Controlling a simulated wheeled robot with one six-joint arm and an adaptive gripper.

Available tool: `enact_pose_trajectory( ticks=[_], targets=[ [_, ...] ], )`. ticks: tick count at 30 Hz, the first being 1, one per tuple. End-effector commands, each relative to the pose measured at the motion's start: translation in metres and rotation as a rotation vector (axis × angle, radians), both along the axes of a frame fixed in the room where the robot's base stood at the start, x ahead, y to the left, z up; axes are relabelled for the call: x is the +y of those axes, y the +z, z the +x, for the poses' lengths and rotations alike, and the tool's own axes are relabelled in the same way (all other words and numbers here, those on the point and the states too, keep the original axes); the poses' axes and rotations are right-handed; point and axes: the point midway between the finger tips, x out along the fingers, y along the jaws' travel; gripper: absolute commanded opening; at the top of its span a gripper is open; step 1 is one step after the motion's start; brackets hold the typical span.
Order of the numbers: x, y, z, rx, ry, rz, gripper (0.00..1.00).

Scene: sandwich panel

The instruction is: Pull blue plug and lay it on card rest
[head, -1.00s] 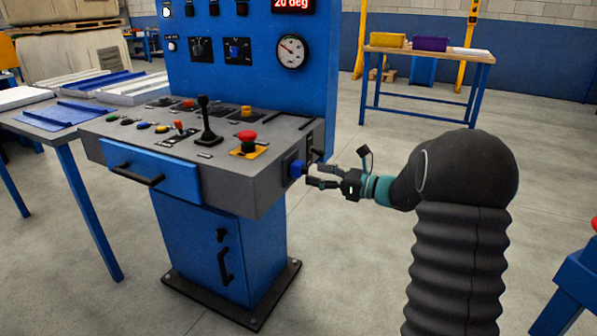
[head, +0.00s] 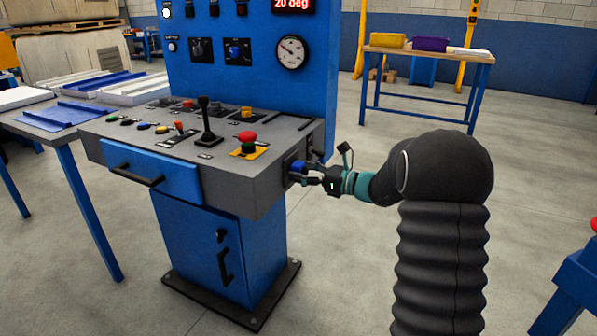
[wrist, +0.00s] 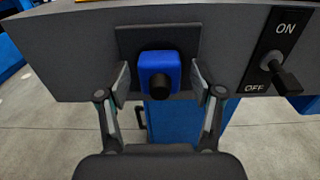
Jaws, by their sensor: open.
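The blue plug (head: 298,167) sits in a dark socket plate on the right side of the grey console. In the wrist view the blue plug (wrist: 160,72) faces me, with a dark round stub at its front. My gripper (head: 302,173) is at the plug. In the wrist view my gripper (wrist: 160,80) is open, with one finger on each side of the plug and a small gap showing at each side. I cannot make out a card rest in these views.
A black ON/OFF switch lever (wrist: 282,76) stands close to the right of the plug. A red mushroom button (head: 247,139) and a black joystick (head: 206,121) are on the console top. Open floor lies right of the console.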

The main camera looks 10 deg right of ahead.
Motion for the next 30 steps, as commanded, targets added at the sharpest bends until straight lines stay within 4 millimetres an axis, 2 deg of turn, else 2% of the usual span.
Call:
enact_pose_trajectory(
  ticks=[23,30],
  targets=[
    [-0.0001,0.0000,-0.0002,0.000,0.000,0.000,0.67],
    [-0.0001,0.0000,-0.0002,0.000,0.000,0.000,0.07]
  ],
)
